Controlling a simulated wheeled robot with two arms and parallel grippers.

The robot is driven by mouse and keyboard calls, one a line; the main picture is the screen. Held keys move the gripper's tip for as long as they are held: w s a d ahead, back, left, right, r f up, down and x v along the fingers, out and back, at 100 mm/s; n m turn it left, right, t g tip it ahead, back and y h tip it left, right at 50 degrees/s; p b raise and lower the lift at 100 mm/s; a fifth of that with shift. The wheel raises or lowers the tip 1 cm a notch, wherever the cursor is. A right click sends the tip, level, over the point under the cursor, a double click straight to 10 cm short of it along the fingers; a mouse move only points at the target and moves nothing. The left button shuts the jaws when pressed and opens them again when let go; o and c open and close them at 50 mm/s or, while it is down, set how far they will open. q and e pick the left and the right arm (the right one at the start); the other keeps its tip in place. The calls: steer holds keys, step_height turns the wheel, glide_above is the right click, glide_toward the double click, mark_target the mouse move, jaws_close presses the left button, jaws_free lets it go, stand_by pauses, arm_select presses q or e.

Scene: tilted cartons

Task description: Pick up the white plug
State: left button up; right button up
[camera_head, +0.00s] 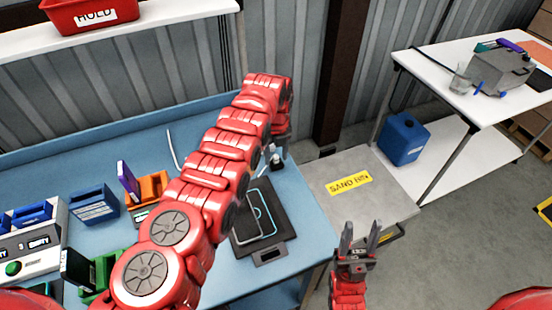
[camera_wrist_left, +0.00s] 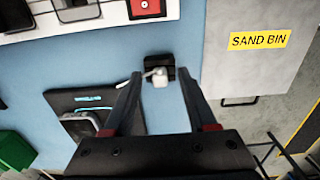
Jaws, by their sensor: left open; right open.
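In the left wrist view, the white plug (camera_wrist_left: 160,78) sits at a small black block (camera_wrist_left: 159,62) on the blue table. My left gripper (camera_wrist_left: 160,75) is open, with one dark finger on each side of the plug in the picture. I cannot tell whether the fingertips are level with it or above it. In the head view, the plug (camera_head: 275,158) shows small just below my left wrist, and my red left arm hides part of the table. My right gripper (camera_head: 360,230) is open and empty, beyond the table's right edge.
A black pad (camera_head: 270,252) with a phone-like device lies near the plug. Orange (camera_head: 153,186), blue and green holders stand left of my arm. A grey sand bin (camera_head: 345,180) adjoins the table's right side. A white table (camera_head: 480,110) stands farther right.

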mark_target(276, 156)
arm_select(q)
jaws_close()
steer(key=shift+r, duration=0.2)
stand_by(0.4)
steer(key=shift+w+r, duration=0.1)
steer(key=shift+r, duration=0.35)
step_height(276, 156, up, 9)
steer(key=b, duration=0.2)
steer(key=shift+r+p, duration=0.7)
stand_by(0.5)
step_height(276, 156, up, 3)
steer(key=p, duration=0.3)
steer(key=shift+f, duration=0.1)
